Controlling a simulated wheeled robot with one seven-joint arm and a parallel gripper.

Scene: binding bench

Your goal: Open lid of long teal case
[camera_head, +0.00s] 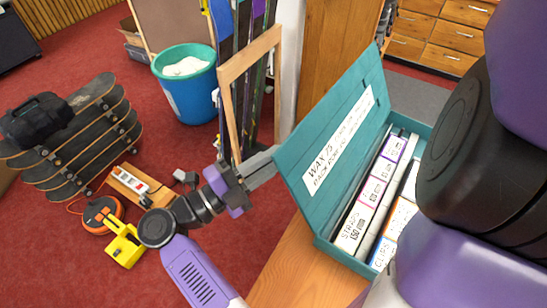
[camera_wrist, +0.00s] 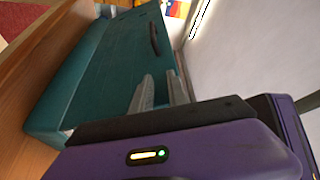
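The long teal case (camera_head: 345,258) sits on the wooden bench, its lid (camera_head: 335,105) raised steeply and the inside showing. A white label is on the lid's inner face. Several labelled white boxes (camera_head: 370,190) stand inside the case. My gripper (camera_head: 272,158) is at the lid's left edge, on its outer side. In the wrist view the lid (camera_wrist: 115,65) fills the middle, with a dark handle on it, and the two grey fingers (camera_wrist: 160,78) stand a little apart close to it. I cannot tell whether they touch it.
The wooden bench top (camera_head: 290,275) is bare left of the case. A wooden frame (camera_head: 250,90) and skis stand behind my gripper. A blue bin (camera_head: 188,95), skateboards (camera_head: 75,140), an orange cable reel (camera_head: 103,212) and a yellow tool (camera_head: 124,246) are on the red floor.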

